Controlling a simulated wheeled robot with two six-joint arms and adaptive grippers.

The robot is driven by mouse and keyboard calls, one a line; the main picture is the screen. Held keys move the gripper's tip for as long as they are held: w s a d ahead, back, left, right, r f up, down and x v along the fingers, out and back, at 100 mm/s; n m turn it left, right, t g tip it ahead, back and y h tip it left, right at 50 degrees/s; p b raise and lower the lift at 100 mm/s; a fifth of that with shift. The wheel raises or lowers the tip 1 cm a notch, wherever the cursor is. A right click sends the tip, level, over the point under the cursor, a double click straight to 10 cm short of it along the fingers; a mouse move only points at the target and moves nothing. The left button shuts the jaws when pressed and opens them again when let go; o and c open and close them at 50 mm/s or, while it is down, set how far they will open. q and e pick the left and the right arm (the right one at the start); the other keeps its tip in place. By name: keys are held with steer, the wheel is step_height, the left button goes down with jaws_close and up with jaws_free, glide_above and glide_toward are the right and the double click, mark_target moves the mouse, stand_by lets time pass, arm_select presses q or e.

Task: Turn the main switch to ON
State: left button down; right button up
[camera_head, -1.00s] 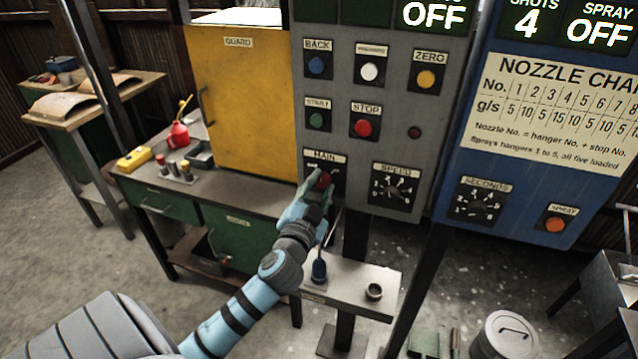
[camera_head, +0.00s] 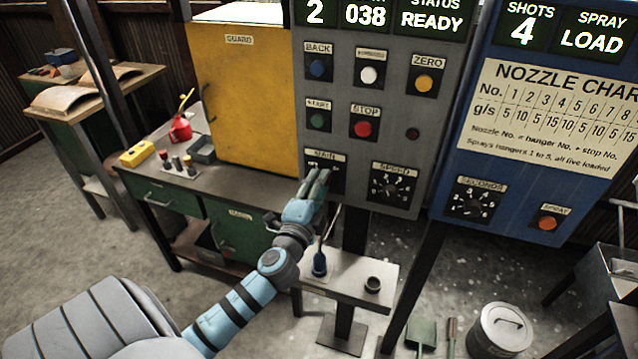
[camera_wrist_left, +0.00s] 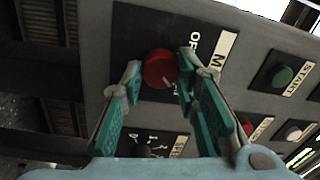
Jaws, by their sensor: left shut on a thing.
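The main switch has a red round knob (camera_wrist_left: 158,68) on a black plate, seen in the left wrist view between my fingertips. In the head view its plate, labelled MAIN (camera_head: 326,156), is at the lower left of the grey panel, and my fingers hide the knob. My left gripper (camera_head: 316,176) reaches up to it and is shut on the knob; it also shows in the left wrist view (camera_wrist_left: 160,70). The status display (camera_head: 431,22) above reads READY. My right gripper is not in view.
The speed dial (camera_head: 391,187) is just right of the main switch, with the red stop button (camera_head: 362,129) above. A small shelf (camera_head: 348,283) with a blue-handled tool and a cup is below. The yellow guard door (camera_head: 243,95) is to the left.

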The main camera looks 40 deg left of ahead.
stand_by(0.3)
arm_select(q)
steer(key=c, duration=1.2)
jaws_free()
steer(key=v, duration=1.2)
steer(key=shift+d, duration=0.15)
